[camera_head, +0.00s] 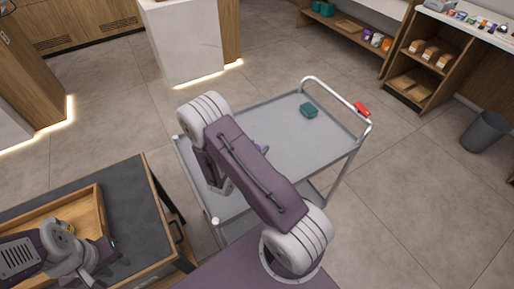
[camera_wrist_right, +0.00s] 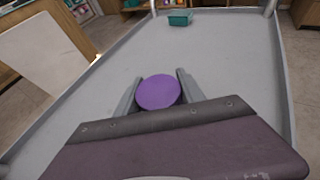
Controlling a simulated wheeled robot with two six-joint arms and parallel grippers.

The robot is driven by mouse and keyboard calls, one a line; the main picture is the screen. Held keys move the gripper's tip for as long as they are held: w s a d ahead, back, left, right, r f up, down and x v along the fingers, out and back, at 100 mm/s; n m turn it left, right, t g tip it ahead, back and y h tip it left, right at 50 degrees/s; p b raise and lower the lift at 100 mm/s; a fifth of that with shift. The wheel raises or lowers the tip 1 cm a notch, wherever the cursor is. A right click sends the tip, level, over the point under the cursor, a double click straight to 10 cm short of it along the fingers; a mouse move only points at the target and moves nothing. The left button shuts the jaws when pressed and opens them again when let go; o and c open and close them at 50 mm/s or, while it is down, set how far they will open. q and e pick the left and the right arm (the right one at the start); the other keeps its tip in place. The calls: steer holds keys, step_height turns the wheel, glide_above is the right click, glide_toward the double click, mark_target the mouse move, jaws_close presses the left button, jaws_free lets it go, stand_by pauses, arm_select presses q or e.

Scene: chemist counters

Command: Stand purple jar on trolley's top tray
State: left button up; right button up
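The purple jar (camera_wrist_right: 158,92) shows its round purple lid between the two fingers of my right gripper (camera_wrist_right: 160,88) in the right wrist view. The fingers lie close against both sides of it. In the head view my right arm hides most of the jar; a small purple bit (camera_head: 263,148) shows beside the arm. The trolley's grey top tray (camera_head: 300,150) lies beneath. I cannot tell whether the jar touches the tray. My left gripper (camera_head: 98,268) is at the wooden box on the left; its fingers are unclear.
A teal box (camera_head: 309,110) stands at the tray's far end, near the white handle with a red piece (camera_head: 362,108). A shallow wooden box (camera_head: 88,210) lies on the dark counter (camera_head: 140,205) at left. Much of the top tray is clear.

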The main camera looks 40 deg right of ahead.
steer(key=shift+o, duration=1.3)
steer(key=shift+r+p, duration=0.3)
steer(key=v, duration=1.2)
steer(key=s+m+g+y, duration=0.5)
steer(key=s+m+g, duration=0.3)
steer(key=s+m, duration=0.4)
steer(key=w+a+r+m+t+y, duration=0.3)
steer(key=a+m+y, duration=0.4)
steer(key=m, duration=0.4)
steer(key=shift+w+a+m, duration=0.3)
steer(key=shift+w+a, duration=0.2)
steer(key=shift+a, duration=0.05)
